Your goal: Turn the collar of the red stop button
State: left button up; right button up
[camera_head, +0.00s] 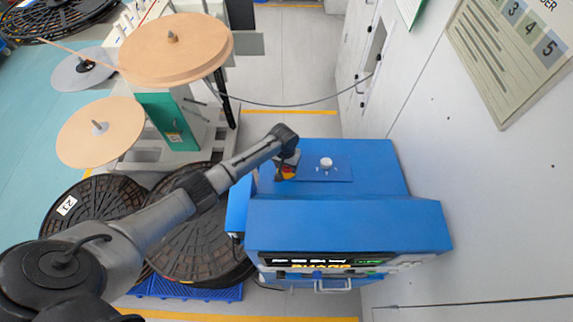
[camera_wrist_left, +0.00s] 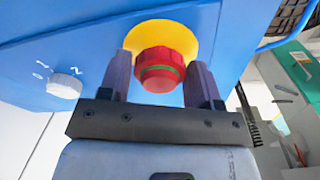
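The red stop button (camera_wrist_left: 162,68), with its ribbed red collar and a green ring, sits on a round yellow plate (camera_wrist_left: 188,32) on the blue cabinet (camera_head: 375,177). In the head view the button (camera_head: 289,170) shows only as a small red and yellow patch beside my left gripper (camera_head: 291,159). In the left wrist view my left gripper (camera_wrist_left: 160,72) is open, with one finger on each side of the button. A small gap shows on the left side; contact on the right side cannot be told. My right gripper is not in view.
A white knob (camera_wrist_left: 64,86) marked with numbers is beside the button; the same knob shows in the head view (camera_head: 326,163). Cable reels (camera_head: 205,235) and a reel stand (camera_head: 172,120) are to the left. A wall with a chart (camera_head: 500,55) is to the right.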

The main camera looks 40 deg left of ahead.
pick_arm(q)
jog(key=o, duration=0.3)
notch_tip(320, 180, up, 14)
jog(key=shift+a+p, duration=0.3)
jog(key=shift+a, duration=0.05)
dwell(0.3)
jog(key=shift+s+f, duration=0.1)
dwell(0.7)
